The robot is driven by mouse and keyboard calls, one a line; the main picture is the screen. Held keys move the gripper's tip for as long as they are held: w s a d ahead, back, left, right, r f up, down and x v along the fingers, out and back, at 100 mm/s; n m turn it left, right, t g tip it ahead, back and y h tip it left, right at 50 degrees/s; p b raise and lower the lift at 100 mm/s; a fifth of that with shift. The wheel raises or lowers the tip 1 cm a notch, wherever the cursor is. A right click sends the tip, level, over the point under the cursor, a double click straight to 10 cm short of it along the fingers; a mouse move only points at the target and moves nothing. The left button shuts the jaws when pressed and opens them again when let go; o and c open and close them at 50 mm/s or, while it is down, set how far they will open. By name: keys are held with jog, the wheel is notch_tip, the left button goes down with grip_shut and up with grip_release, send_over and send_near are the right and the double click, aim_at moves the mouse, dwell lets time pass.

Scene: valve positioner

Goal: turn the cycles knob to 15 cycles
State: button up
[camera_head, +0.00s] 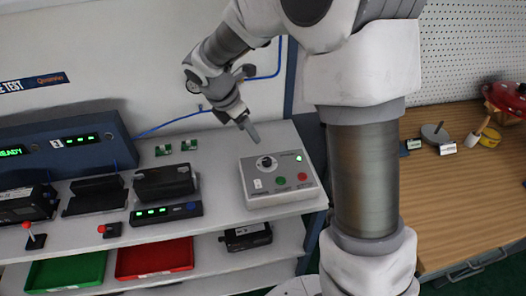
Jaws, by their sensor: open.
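A light grey control box (283,193) sits at the right end of the grey bench shelf. On its top face are a dark round knob on a pale dial (266,162), a green button (281,181), red buttons and a small white switch. The dial markings are too small to read, so I cannot tell the knob's setting. My gripper (253,136) is open and empty. It points down, above and slightly behind the knob in the picture, apart from it. The fingers overlap in this view, so the gap between them is hidden.
Red (153,258) and green (68,271) trays lie on the lower shelf. A wooden table (465,205) is at right. Bare shelf lies left of the box.

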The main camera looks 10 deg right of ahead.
aim_at(267, 160)
jog(key=b+x, duration=0.1)
jog(key=x, duration=1.5)
jog(key=shift+d+f, duration=0.15)
grip_shut()
